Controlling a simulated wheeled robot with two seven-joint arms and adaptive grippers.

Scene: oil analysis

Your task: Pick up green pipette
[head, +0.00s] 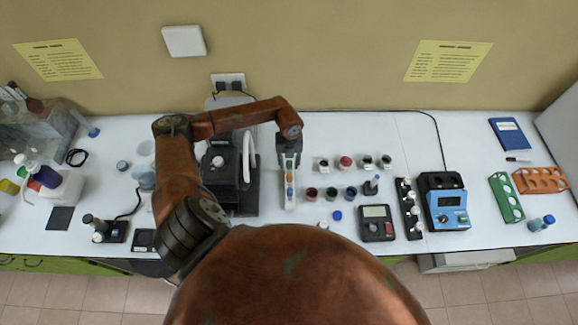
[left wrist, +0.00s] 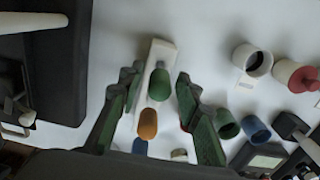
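The green pipette (left wrist: 159,84) shows its rounded top in the left wrist view, in a white rack (left wrist: 162,51) with an orange pipette (left wrist: 148,124) and a blue one (left wrist: 140,147). My left gripper (left wrist: 157,77) is open and empty, with its dark green fingers apart on either side of the green top in that view. Whether they touch it I cannot tell. In the head view my left gripper (head: 289,158) points down over the far part of the rack, and I cannot make out the green pipette there. My right gripper is not in view.
A black instrument (head: 222,170) stands just left of the rack. Right of it are several small cups, including a red one (head: 311,193), and a dark scale (head: 376,222). A blue meter (head: 448,205) stands further right. Bare table lies towards the back right.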

